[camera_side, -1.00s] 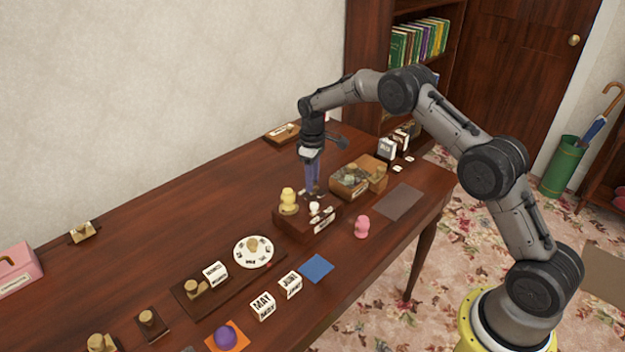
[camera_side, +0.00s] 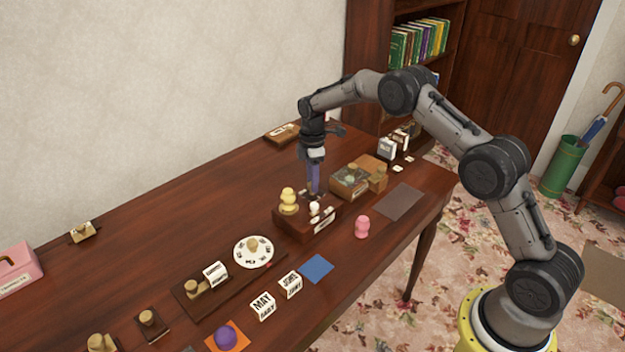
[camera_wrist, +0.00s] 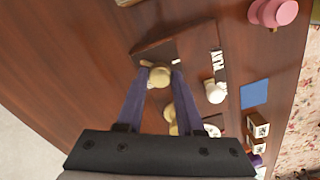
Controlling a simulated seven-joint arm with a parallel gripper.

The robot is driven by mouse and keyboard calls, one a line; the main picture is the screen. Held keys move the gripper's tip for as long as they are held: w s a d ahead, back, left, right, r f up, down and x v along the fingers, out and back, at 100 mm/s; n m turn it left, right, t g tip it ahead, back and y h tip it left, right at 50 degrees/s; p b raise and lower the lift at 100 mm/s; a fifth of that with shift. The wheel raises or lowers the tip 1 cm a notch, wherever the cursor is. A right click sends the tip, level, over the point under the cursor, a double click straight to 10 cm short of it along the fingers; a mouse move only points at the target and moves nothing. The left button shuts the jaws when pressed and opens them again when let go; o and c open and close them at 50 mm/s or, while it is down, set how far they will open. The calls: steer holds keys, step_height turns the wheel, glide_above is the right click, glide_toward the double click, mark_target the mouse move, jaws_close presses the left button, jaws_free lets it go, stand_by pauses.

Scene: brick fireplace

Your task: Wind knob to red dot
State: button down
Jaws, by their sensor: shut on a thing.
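A dark wooden box (camera_side: 292,224) stands on the table with a yellow figure (camera_side: 288,201), a small white-topped piece (camera_side: 314,209) and pale labels on it. In the wrist view a label on the box reads PLAY (camera_wrist: 217,61). My gripper (camera_side: 314,195) points down at the back right of the box. The wrist view shows its fingers (camera_wrist: 160,80) shut on a tan knob (camera_wrist: 160,75), one on each side. The fingers hide most of the knob in the side view. I cannot make out a red dot beside the knob.
A glass-topped wooden box (camera_side: 352,180) stands close to the right of my gripper. A white dial (camera_side: 253,251) sits on a board to the left.

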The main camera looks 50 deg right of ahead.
stand_by(0.4)
steer(key=c, duration=0.5)
jaws_free()
steer(key=shift+c, duration=0.2)
step_height(320, 180, up, 14)
